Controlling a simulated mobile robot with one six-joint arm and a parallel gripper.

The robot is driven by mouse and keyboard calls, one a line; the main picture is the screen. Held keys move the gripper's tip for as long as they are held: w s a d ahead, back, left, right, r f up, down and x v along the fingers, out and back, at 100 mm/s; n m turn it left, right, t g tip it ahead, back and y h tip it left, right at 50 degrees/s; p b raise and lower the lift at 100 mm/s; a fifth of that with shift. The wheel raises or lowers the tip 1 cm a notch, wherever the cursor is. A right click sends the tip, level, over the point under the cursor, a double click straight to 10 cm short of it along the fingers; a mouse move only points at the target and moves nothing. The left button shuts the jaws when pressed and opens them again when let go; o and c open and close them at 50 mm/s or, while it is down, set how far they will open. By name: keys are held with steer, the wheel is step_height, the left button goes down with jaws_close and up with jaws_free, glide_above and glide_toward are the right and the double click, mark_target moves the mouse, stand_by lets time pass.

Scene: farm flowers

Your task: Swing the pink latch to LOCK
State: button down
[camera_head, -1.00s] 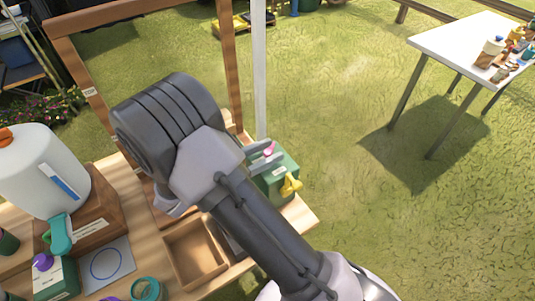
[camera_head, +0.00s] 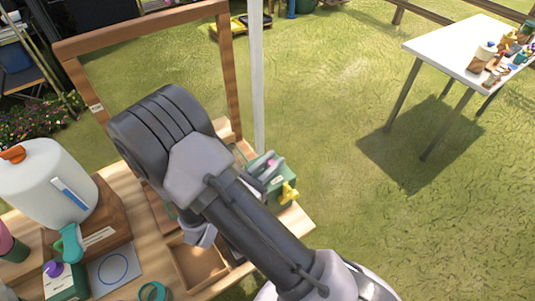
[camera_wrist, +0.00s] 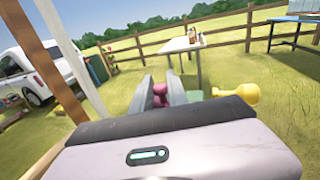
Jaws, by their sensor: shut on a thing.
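The pink latch (camera_wrist: 160,94) is between the two fingers of my gripper (camera_wrist: 164,92) in the wrist view, and the fingers are shut on it. In the head view the gripper (camera_head: 268,166) is at the green box (camera_head: 284,187), at the right end of the wooden bench, and only a little of the pink latch (camera_head: 270,162) shows between the fingers. A yellow knob (camera_head: 290,193) sticks out of the box's front; it also shows in the wrist view (camera_wrist: 240,93), to the right of the fingers. The LOCK marking cannot be made out.
A white tank (camera_head: 45,180) with an orange cap stands at the left on a wooden block. An open wooden tray (camera_head: 200,265) is in the bench below my arm. A wooden frame (camera_head: 233,80) and a white post (camera_head: 257,90) rise behind. A white table (camera_head: 470,50) stands apart on grass.

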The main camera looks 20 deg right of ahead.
steer(key=c, duration=1.3)
jaws_free()
steer(key=shift+c, duration=0.2)
steer(key=p+v, duration=0.3)
steer(key=v, duration=1.4)
steer(key=shift+s, duration=0.25)
steer(key=shift+a, duration=0.1)
